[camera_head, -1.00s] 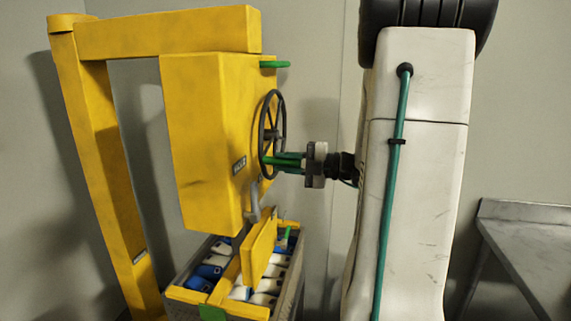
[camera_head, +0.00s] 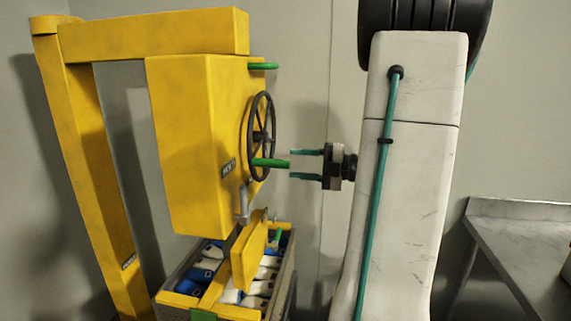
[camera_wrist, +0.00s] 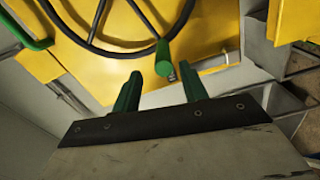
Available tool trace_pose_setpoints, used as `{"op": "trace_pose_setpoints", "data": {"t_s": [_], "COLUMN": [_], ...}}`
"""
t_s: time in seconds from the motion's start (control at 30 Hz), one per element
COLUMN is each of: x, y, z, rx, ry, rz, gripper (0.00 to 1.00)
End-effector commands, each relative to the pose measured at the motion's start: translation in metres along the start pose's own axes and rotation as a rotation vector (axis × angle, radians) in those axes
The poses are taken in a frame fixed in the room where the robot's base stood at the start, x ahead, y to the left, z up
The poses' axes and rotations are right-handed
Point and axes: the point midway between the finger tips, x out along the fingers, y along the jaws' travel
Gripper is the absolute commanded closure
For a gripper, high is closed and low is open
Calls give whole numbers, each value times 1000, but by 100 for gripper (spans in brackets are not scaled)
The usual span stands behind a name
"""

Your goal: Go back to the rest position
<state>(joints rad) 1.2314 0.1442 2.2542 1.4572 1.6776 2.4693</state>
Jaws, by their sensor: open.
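My gripper (camera_head: 306,164) is open and empty, to the right of the yellow autoclave (camera_head: 195,140). Its two green fingers are spread and point left at the black handwheel (camera_head: 262,135). The wheel's green handle (camera_head: 270,162) sticks out toward the fingers, with a small gap to their tips. In the wrist view, the handle (camera_wrist: 163,57) stands just ahead of the open fingers (camera_wrist: 163,88), with the black wheel rim (camera_wrist: 100,45) beside it.
A second green handle (camera_head: 263,66) juts from the autoclave above the wheel. A grey crate (camera_head: 283,290) holding blue and white packs is below. A metal table (camera_head: 515,225) stands at the right. The wall space behind my gripper is clear.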

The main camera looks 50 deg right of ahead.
Motion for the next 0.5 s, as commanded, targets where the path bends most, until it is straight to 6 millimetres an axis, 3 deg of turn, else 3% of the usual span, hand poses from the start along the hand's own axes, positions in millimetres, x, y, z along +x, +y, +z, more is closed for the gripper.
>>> {"op": "trace_pose_setpoints", "data": {"t_s": [0.13,0.5], "x": [-10,-11], "y": [0,0], "z": [0,0], "rx": [0,0], "ry": [-1,0], "rz": [-1,-1], "gripper": [57,57]}}
